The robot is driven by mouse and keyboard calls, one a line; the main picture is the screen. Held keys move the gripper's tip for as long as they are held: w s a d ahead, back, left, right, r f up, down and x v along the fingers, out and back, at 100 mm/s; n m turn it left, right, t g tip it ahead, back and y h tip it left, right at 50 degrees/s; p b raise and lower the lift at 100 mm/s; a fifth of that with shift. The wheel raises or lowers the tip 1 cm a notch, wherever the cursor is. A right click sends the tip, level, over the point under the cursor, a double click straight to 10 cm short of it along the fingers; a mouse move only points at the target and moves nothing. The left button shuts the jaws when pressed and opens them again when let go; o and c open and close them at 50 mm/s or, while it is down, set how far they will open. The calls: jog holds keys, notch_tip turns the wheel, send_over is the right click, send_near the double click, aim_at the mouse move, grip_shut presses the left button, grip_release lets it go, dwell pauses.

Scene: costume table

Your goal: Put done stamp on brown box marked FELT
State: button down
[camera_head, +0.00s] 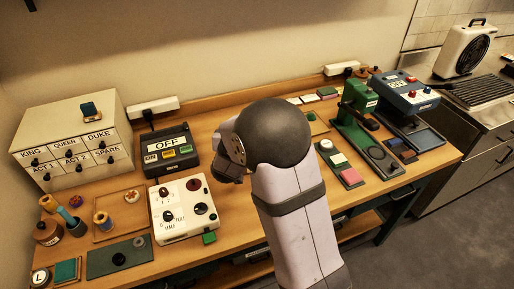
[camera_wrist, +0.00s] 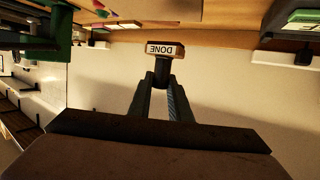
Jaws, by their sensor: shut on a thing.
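The done stamp (camera_wrist: 165,50) shows in the wrist view as a small block with a white label reading DONE upside down and a dark handle. My gripper (camera_wrist: 162,84) is shut on that handle, and the block sticks out beyond the fingertips. The stamp appears held clear of the table. In the head view my own arm covers the middle of the table and hides the fingers and stamp. I cannot make out a brown box marked FELT in either view; it may be behind my arm.
A white drawer cabinet (camera_head: 70,140) stands at the left. A dark box marked OFF (camera_head: 168,148) and a white dial panel (camera_head: 183,210) are left of my arm. A green press (camera_head: 354,110) and a blue machine (camera_head: 403,91) stand to the right.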

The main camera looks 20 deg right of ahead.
jog(key=w+d+r, duration=0.3)
jog(key=d+r, duration=0.1)
jog(key=d, duration=0.1)
jog(key=shift+s+d+f+p, duration=0.15)
jog(key=shift+f+p, duration=0.2)
jog(key=shift+f, duration=2.2)
jog(key=shift+s+a+f+p, duration=0.1)
jog(key=shift+f+p, duration=0.2)
jog(key=shift+f, duration=2.25)
jog(key=shift+f, duration=0.1)
jog(key=c, duration=1.6)
grip_release()
jog(key=shift+c, duration=0.2)
jog(key=shift+r, duration=0.25)
jog(key=shift+s+f, duration=0.1)
jog(key=shift+s, duration=0.1)
jog(key=b+v, duration=0.2)
jog(key=v, duration=0.9)
jog(key=shift+s+b, duration=0.3)
jog(key=shift+b, duration=0.1)
